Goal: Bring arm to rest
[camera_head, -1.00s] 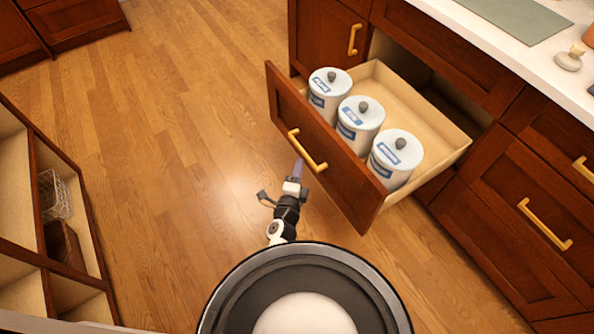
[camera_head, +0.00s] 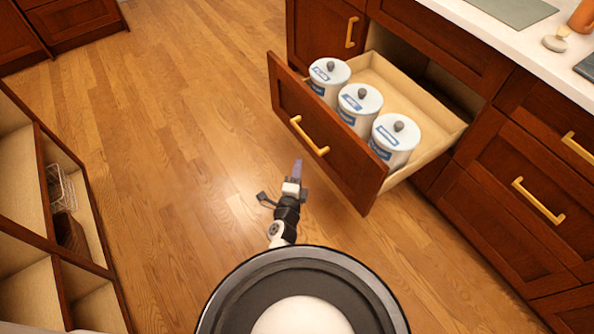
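My gripper (camera_head: 297,174) shows at the end of my arm in the head view, low in front of the open drawer. It is apart from the drawer's gold handle (camera_head: 309,136), with wood floor seen between them. Its fingers are small, seen from above and partly hidden by the wrist, so I cannot tell whether they are open or shut. No held object is visible. My arm is bent close in front of my body. The drawer (camera_head: 335,143) is pulled out and holds three white lidded canisters (camera_head: 360,106) in a row.
A white countertop (camera_head: 520,48) runs along the right, above closed cabinets with gold handles (camera_head: 538,202). An open shelf unit (camera_head: 60,250) with a wire basket (camera_head: 60,187) stands at the left. The wood floor (camera_head: 170,150) between is clear.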

